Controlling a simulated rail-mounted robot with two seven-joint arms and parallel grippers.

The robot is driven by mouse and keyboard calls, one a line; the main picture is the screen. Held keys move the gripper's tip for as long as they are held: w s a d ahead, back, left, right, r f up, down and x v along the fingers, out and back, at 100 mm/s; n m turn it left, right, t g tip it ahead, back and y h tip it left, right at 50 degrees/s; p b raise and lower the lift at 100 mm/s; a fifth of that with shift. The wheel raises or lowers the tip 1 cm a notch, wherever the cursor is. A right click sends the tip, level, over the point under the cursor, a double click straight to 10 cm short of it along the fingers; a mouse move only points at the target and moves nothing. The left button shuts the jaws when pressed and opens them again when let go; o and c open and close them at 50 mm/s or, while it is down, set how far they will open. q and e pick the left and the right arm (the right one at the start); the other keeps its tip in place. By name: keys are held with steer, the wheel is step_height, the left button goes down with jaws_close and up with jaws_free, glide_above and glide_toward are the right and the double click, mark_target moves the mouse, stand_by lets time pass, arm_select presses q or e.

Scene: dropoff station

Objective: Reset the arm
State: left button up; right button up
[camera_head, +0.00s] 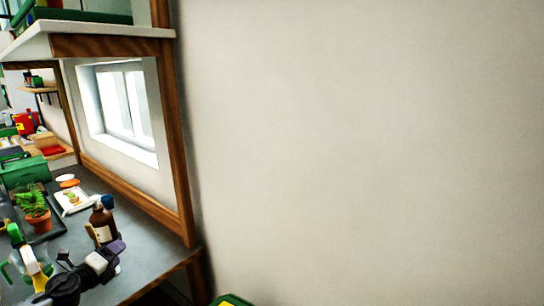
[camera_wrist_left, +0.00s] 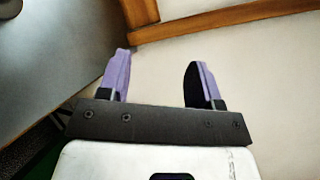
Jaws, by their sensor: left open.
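My left gripper (camera_head: 119,257) is at the lower left of the head view, above the right part of the grey table (camera_head: 160,243), near its edge. In the left wrist view the same gripper (camera_wrist_left: 157,60) shows two purple fingers wide apart, with nothing between them. Beyond the fingers are the pale wall and a wooden beam. My right gripper is in neither view.
A brown bottle (camera_head: 103,226) with a blue cap stands close behind the left gripper. A potted plant (camera_head: 38,219), a glass jug (camera_head: 27,268) and a white package (camera_head: 74,200) are farther left. A wooden post (camera_head: 176,130) rises at the table's right end.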

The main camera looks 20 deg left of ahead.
arm_select(q)
steer(key=s+d+n+g+y+p, duration=0.1)
steer(key=s+d+n+g+p, duration=0.2)
steer(key=s+d+n+p, duration=0.45)
steer(key=s+d+n+g+p, duration=0.3)
steer(key=s+d+n+p, duration=0.1)
steer(key=d, duration=0.7)
steer(key=s+d+n+g+y+p, duration=0.1)
steer(key=s+d+n+g+p, duration=0.35)
steer(key=d, duration=0.55)
steer(key=s+d+r+n+g+h+p, duration=0.2)
steer(key=s+d+r+h+p, duration=0.3)
steer(key=s+d+r+p, duration=1.1)
step_height(320, 180, up, 3)
steer(key=d+n+p, duration=0.1)
steer(key=p, duration=0.9)
steer(key=shift+s+n+h, duration=0.15)
steer(key=shift+n+h, duration=0.15)
